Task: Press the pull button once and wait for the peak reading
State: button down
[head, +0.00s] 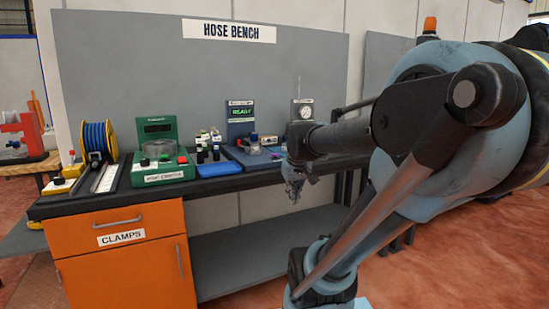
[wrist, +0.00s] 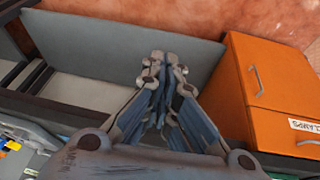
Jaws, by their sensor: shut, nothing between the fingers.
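A blue station (head: 241,112) with a green lit display that seems to read "READY" stands at the back of the bench. Its base holds small parts too small to make out, and I cannot pick out a pull button on it. A round dial gauge (head: 305,112) stands to its right, partly behind my arm. My gripper (head: 294,196) hangs in front of the bench edge, below the bench top and apart from the station. In the wrist view my gripper (wrist: 163,58) has its fingertips together with nothing between them.
A green device (head: 157,140) with a red button, a blue-hose reel (head: 97,137) and small bottles (head: 208,144) stand left on the bench. The orange clamps cabinet (head: 125,250) is below, also in the wrist view (wrist: 270,80). A grey lower shelf (head: 250,245) is bare.

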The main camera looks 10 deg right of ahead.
jog(key=w+r+n+t, duration=0.15)
jog(key=w+r, duration=0.35)
jog(key=w, duration=0.6)
jog(key=w+r+n+t, duration=0.1)
jog(key=w+r+n, duration=0.1)
jog(key=w+r, duration=0.65)
notch_tip(320, 180, up, 3)
jog(key=n+t, duration=0.3)
send_over(273, 154)
jog(key=shift+w+d+f+g, duration=0.1)
jog(key=shift+w+g, duration=0.15)
jog(key=shift+f, duration=4.45)
jog(key=shift+s+f, duration=0.1)
jog(key=shift+f, duration=0.75)
jog(key=shift+r, duration=0.95)
jog(key=shift+r, duration=2.55)
